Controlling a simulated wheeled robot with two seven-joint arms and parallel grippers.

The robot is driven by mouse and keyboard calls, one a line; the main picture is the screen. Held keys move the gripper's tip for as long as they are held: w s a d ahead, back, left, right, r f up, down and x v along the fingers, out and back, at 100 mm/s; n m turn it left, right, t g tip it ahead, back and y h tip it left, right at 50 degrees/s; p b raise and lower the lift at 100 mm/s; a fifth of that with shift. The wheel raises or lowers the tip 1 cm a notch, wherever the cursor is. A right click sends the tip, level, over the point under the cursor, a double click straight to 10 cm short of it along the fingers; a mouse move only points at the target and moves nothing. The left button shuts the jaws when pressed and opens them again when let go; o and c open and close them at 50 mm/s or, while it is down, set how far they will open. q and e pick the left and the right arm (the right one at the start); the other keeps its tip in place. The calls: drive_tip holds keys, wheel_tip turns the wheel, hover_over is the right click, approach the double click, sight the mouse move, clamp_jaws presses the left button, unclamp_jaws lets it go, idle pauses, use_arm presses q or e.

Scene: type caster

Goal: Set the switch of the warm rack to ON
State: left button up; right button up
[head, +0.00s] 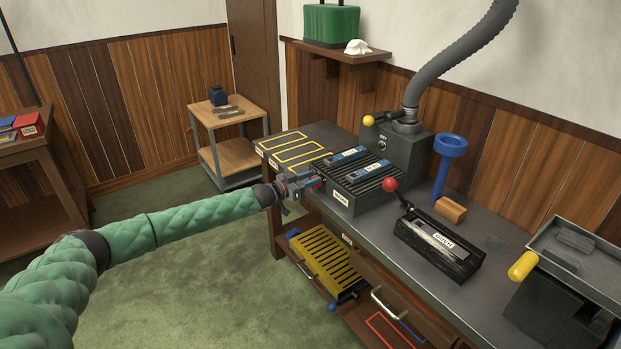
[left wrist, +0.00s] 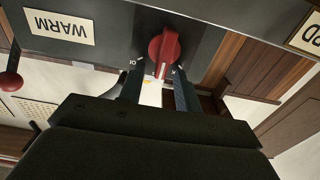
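The warm rack (head: 341,197) is a dark box with a slotted top on the bench. Its WARM label (left wrist: 60,28) shows upside down in the left wrist view. The red switch knob (left wrist: 164,46) is on the same face, with a white mark on its edge toward my gripper and small white markings around it. I cannot read clearly which position it is set to. My left gripper (head: 292,187) is at the rack's left end. In the left wrist view its open fingers (left wrist: 159,80) lie either side of the knob's near end; contact is unclear. My right gripper is out of view.
Blue-labelled pieces (head: 348,157) lie on the rack. A grey box with a hose (head: 397,150) stands behind it. A red-knobbed lever device (head: 437,245) and a blue funnel-topped stand (head: 447,165) are to the right. A yellow slotted rack (head: 325,262) is on the shelf below.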

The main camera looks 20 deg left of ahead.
use_arm(q)
drive_tip(key=shift+w+d, duration=0.1)
drive_tip(key=shift+w, duration=0.05)
clamp_jaws()
